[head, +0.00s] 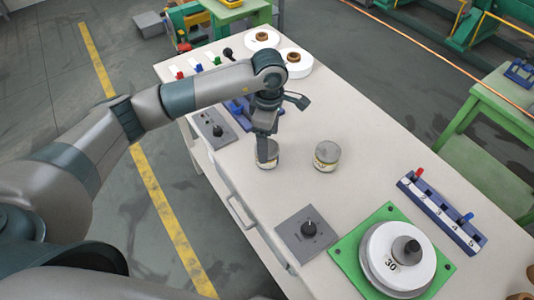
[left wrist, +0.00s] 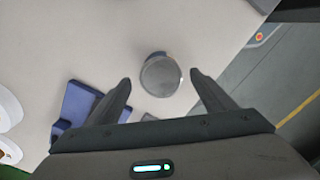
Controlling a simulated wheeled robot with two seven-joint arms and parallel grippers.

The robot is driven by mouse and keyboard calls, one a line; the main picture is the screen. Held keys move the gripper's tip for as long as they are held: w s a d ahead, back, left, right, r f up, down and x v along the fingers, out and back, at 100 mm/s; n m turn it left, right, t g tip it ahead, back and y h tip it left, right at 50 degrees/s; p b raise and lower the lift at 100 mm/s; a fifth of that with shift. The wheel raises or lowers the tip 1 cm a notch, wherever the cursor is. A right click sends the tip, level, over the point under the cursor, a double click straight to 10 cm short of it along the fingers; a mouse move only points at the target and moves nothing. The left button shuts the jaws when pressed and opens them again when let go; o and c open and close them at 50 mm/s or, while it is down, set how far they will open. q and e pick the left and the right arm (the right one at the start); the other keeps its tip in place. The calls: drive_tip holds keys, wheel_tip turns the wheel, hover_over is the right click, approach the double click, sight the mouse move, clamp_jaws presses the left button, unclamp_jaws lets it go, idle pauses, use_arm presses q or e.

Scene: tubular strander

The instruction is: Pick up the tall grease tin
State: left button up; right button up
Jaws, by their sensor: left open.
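Two small tins with grey lids and pale labels stand upright on the pale bench. One tin (head: 269,161) is under my left gripper (head: 267,146), which partly hides it. The other tin (head: 327,156) stands a little to the right, in the open. The partial cover keeps me from telling which is taller. In the left wrist view, the round grey lid of one tin (left wrist: 161,76) lies between the tips of my open left gripper (left wrist: 160,80), with a gap to each finger. My right gripper is out of view.
The bench (head: 365,125) is clear around the uncovered tin. A dark knob panel (head: 306,233), a green plate (head: 350,262) with a white disc marked 30, and a blue numbered rack (head: 440,212) stand nearer. A blue holder (left wrist: 78,104) lies left of the tin in the wrist view.

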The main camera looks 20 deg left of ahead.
use_arm(q)
drive_tip(key=shift+a+f+b, duration=0.2)
drive_tip(key=shift+f+b, duration=0.35)
drive_tip(key=shift+f, duration=2.05)
drive_tip(key=c, duration=1.3)
drive_tip(key=shift+r, duration=0.1)
drive_tip(key=shift+r, duration=0.55)
drive_tip(key=r, duration=0.1)
drive_tip(key=r+p, duration=0.1)
drive_tip(key=r, duration=0.1)
drive_tip(key=shift+s+d+r, duration=0.1)
drive_tip(key=shift+d+r, duration=0.15)
drive_tip(key=shift+d, duration=0.1)
drive_tip(key=d+r, duration=0.2)
drive_tip(key=d, duration=0.1)
drive_tip(key=s+d+r, duration=0.1)
drive_tip(key=d+r, duration=0.1)
drive_tip(key=d, duration=0.2)
drive_tip(key=s+d+r+p, duration=0.1)
drive_tip(key=d+r, duration=0.1)
drive_tip(key=d, duration=0.1)
drive_tip(key=shift+d+r, duration=0.15)
drive_tip(key=shift+d, duration=0.25)
